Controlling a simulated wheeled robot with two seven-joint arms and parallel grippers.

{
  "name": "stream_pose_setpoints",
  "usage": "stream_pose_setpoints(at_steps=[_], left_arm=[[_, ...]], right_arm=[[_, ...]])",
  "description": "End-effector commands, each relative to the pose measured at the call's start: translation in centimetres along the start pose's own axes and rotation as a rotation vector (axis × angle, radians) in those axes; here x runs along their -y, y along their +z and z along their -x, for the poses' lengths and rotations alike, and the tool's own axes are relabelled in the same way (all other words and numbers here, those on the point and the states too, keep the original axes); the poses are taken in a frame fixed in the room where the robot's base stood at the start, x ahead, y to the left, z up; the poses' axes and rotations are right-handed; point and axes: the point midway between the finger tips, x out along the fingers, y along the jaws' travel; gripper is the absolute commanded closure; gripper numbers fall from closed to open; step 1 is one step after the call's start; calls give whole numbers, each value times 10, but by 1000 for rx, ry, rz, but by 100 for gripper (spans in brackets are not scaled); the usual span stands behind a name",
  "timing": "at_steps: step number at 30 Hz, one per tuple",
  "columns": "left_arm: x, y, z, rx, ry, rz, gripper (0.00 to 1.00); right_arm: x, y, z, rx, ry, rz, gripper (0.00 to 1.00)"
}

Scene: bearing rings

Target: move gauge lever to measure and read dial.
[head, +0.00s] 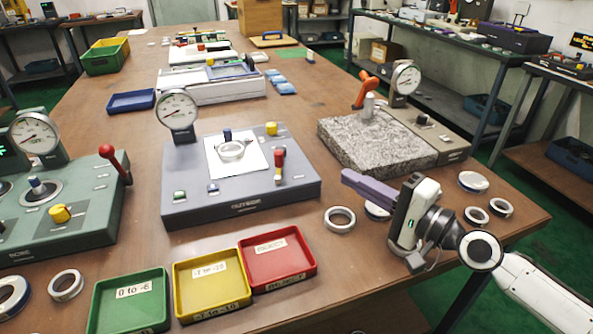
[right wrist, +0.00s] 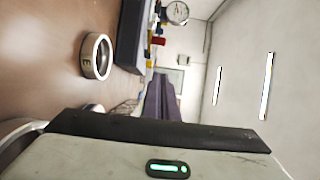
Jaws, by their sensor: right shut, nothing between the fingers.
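The middle grey gauge station (head: 240,205) carries a round dial (head: 177,111) at its back left, its needle too small to read. A metal ring (head: 231,151) lies on its white plate, beside a blue-topped post. A red-handled lever (head: 279,160) stands upright on the station's right side. My right gripper (head: 346,177) is shut and empty, right of this station and apart from the lever. Its purple fingers (right wrist: 160,102) show closed together in the right wrist view, where a dial (right wrist: 177,13) is partly visible. My left gripper is not in view.
Green (head: 130,303), yellow (head: 211,284) and red (head: 277,257) trays line the front. A loose ring (head: 339,219) lies below my right gripper; more lie to its right. A granite-block gauge (head: 365,145) stands behind, and a green station (head: 60,215) at left.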

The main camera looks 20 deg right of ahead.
Motion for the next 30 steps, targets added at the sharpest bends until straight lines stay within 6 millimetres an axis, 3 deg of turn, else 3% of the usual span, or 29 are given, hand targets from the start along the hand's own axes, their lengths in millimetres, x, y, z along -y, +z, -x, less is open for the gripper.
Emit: stream_pose_setpoints(at_steps=[17,23,30], left_arm=[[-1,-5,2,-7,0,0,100],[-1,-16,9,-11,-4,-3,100],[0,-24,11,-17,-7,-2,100]], right_arm=[[-1,-1,-8,-1,-2,-1,100],[1,-1,-38,-2,-4,-2,100],[-1,0,-88,-1,-3,0,100]])
